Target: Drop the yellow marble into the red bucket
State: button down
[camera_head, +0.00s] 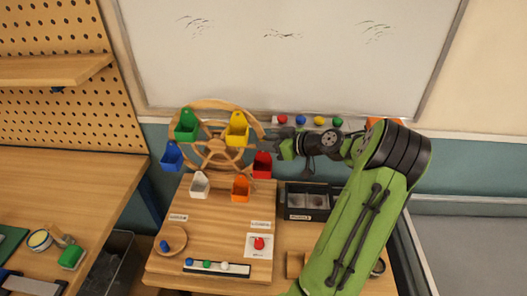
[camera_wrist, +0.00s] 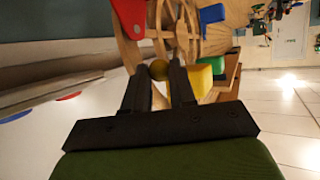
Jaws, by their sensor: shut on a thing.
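The yellow marble (camera_wrist: 158,70) is held between the fingertips of my gripper (camera_wrist: 160,76) in the wrist view. In the head view my gripper (camera_head: 275,137) is at the right side of the wooden wheel, and the marble cannot be made out there. The red bucket (camera_head: 262,165) hangs on the wheel's right side, below my gripper. It also shows at the top left of the wrist view (camera_wrist: 130,15), apart from the marble. The yellow bucket (camera_head: 237,130) hangs left of my gripper.
The wooden wheel (camera_head: 216,152) also carries green (camera_head: 186,127), blue (camera_head: 172,156), white (camera_head: 199,185) and orange (camera_head: 240,188) buckets. A black divided box (camera_head: 307,187) stands to the right. A red ball (camera_head: 259,243) lies on a white card. A whiteboard (camera_head: 290,60) is behind.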

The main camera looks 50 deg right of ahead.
aim_at(268, 161)
jog(key=shift+s+a+f+b, duration=0.1)
jog(key=shift+f+b, duration=0.8)
jog(key=shift+f, duration=0.5)
jog(key=shift+s+a+f+b, duration=0.1)
jog(key=shift+f+b, duration=0.75)
jog(key=shift+f, duration=0.5)
jog(key=shift+f+b, duration=0.6)
jog(key=shift+b, duration=0.45)
jog(key=c, duration=1)
grip_release()
jog(key=shift+r, duration=0.1)
jog(key=shift+c, duration=0.2)
jog(key=shift+o, duration=1)
jog(key=shift+s+a, duration=0.1)
jog(key=shift+d, duration=0.2)
